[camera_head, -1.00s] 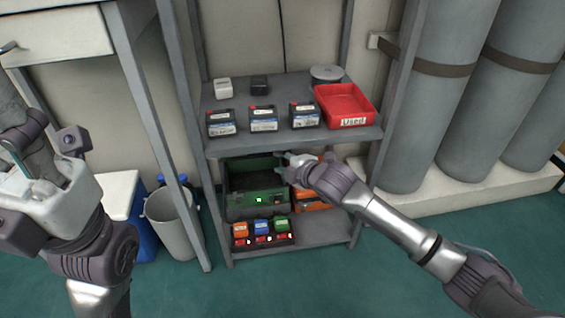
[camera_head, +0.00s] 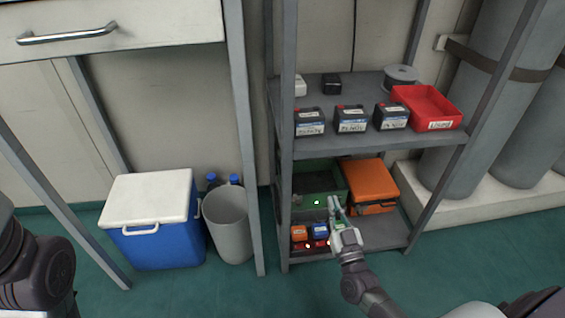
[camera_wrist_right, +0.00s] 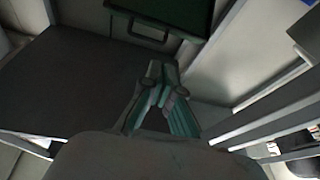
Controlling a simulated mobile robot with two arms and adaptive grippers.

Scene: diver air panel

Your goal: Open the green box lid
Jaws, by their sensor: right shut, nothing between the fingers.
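The green box (camera_head: 318,201) stands on the lower shelf, left of an orange case. Its dark interior shows from above, so it looks open; its lid is hard to make out under the upper shelf. My right gripper (camera_head: 335,204) is shut and empty, in front of the green box's right front corner. Whether it touches the box is unclear. In the right wrist view, a green panel with a handle (camera_wrist_right: 150,34) lies beyond my shut fingertips (camera_wrist_right: 165,68); I cannot tell whether it is lid or body. My left gripper is out of view.
The orange case (camera_head: 370,184) sits right of the green box. A tray of small coloured boxes (camera_head: 300,232) stands in front. The upper shelf (camera_head: 345,146) overhangs, holding labelled batteries and a red bin (camera_head: 425,108). A cooler (camera_head: 150,225) and grey bucket (camera_head: 228,225) stand left.

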